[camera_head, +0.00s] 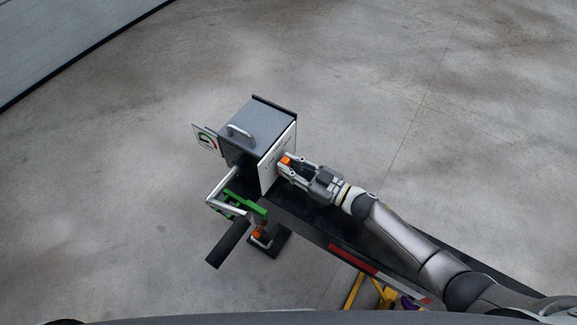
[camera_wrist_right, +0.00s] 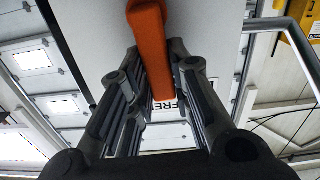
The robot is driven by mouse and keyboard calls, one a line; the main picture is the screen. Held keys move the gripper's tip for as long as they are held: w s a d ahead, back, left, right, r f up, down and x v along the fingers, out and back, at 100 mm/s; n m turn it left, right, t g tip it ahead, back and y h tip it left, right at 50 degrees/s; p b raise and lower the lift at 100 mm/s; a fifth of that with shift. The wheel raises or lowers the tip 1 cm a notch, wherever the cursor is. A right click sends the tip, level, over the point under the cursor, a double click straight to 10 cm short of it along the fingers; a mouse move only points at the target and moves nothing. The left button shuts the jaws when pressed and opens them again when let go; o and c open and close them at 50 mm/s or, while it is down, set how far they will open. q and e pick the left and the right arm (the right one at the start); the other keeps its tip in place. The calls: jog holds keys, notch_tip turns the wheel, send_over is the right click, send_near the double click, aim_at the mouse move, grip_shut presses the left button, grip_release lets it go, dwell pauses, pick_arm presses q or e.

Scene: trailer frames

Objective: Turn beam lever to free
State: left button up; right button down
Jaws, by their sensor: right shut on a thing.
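The orange beam lever (camera_head: 285,160) sits on the white side plate (camera_head: 273,174) of a grey box on the dark beam. My right gripper (camera_head: 291,165) reaches it from the right and is shut on it. In the right wrist view the lever (camera_wrist_right: 150,45) runs down between the two fingers. My left gripper is not in view.
A crank with a black grip (camera_head: 228,242) and a green bar (camera_head: 246,206) stand left of the beam. A gauge plate (camera_head: 206,140) is fixed at the box's left. A red and white strip (camera_head: 352,261) marks the beam's side. Open concrete floor (camera_head: 400,90) surrounds it.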

jog(key=shift+w+d+m, duration=0.1)
jog(key=shift+w+m, duration=0.05)
jog(key=shift+m, duration=0.25)
jog(key=c, duration=1.3)
grip_release()
jog(key=shift+d, duration=0.15)
jog(key=v, duration=1.1)
jog(key=shift+s+d, duration=0.25)
jog(key=shift+d, duration=0.05)
